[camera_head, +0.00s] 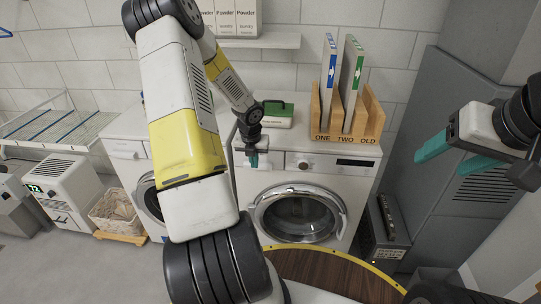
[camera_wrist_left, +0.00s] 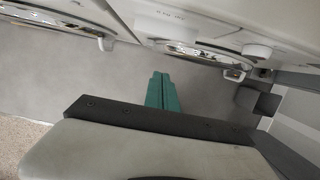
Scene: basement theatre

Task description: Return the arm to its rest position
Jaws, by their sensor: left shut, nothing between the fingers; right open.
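My left arm reaches forward across the middle of the head view. Its gripper (camera_head: 253,160) points down in front of the white washing machine (camera_head: 252,203), near the detergent drawer. In the left wrist view, the teal fingers (camera_wrist_left: 162,78) are together with nothing between them, above grey floor. My right gripper (camera_head: 444,154) is at the right of the head view. Its two teal fingers are spread apart and empty, pointing left in front of the grey cabinet.
A wooden rack (camera_head: 346,121) labelled ONE, TWO and OLD holds two upright boards on the washer. A green-and-white box (camera_head: 277,116) stands beside it. A wicker basket (camera_head: 117,209) and a drying rack (camera_head: 58,127) are at left. A round wooden surface (camera_head: 330,274) is in front.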

